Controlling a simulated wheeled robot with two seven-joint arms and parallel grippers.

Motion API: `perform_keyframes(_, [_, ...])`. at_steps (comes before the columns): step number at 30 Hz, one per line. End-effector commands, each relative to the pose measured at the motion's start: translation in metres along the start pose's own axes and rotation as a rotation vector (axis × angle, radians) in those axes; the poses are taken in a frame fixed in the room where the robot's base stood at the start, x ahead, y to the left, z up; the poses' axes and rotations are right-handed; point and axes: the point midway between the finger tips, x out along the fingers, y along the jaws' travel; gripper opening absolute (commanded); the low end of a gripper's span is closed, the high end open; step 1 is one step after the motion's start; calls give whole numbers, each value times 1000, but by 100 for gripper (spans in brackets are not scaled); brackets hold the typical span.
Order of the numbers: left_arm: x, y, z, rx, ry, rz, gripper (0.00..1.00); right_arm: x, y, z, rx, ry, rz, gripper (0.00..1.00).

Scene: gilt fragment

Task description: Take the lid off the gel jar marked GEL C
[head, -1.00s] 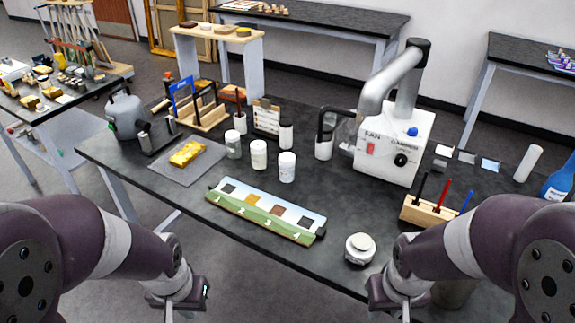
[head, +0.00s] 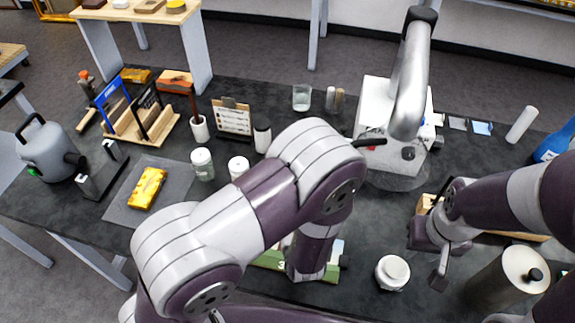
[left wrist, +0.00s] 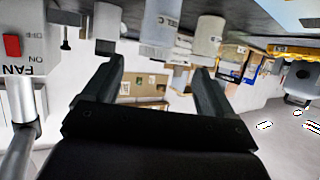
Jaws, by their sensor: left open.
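In the left wrist view, which is upside down, a white jar (left wrist: 160,24) with a lettered label, apparently GEL C, is at top centre. Its wide white lid (left wrist: 155,52) is on and hangs lowest in the picture. My left gripper (left wrist: 160,85) is open and empty, its dark fingers spread below and either side of the lid, apart from it. In the head view my left arm hides this jar and the left gripper. A second white jar (head: 238,167) shows partly beside the arm, and a greenish jar (head: 202,163) stands left of it. My right gripper (head: 438,268) hangs over the table's front right.
A white fan box (head: 385,110) with a duct stands behind my left arm. A low white jar (head: 392,272) and a metal canister (head: 508,277) are near my right gripper. A sample board (head: 270,260) lies under the left arm.

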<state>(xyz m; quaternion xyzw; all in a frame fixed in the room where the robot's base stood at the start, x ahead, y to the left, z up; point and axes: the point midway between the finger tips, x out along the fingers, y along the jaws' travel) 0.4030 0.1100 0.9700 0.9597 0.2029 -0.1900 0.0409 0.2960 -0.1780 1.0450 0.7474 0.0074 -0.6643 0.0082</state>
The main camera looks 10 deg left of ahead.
Motion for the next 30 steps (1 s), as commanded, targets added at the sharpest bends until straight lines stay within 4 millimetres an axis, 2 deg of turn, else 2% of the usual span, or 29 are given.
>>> perform_keyframes(4, [36, -2, -1, -4, -2, -7, 86, -4, 0, 0, 0, 0, 0, 34])
perform_keyframes(11, [67, 0, -2, -3, -3, -3, 86, -11, 0, -1, 0, 0, 0, 34])
perform_keyframes(16, [99, 3, -2, -3, -4, -3, 86, -20, 0, -2, 0, 0, 0, 34])
perform_keyframes(20, [111, 3, -1, -3, -4, -1, 86, -20, 0, -2, 0, 0, 0, 34])
perform_keyframes(25, [111, 4, 0, -3, -4, 1, 86, -20, 0, -2, 0, 0, 0, 34])
perform_keyframes(26, [111, 4, 0, -3, -4, 1, 83, -20, 0, -2, 0, 0, 0, 34])
perform_keyframes(30, [111, 4, 0, -3, -4, 1, 37, -20, 0, -2, 0, 0, 0, 34])
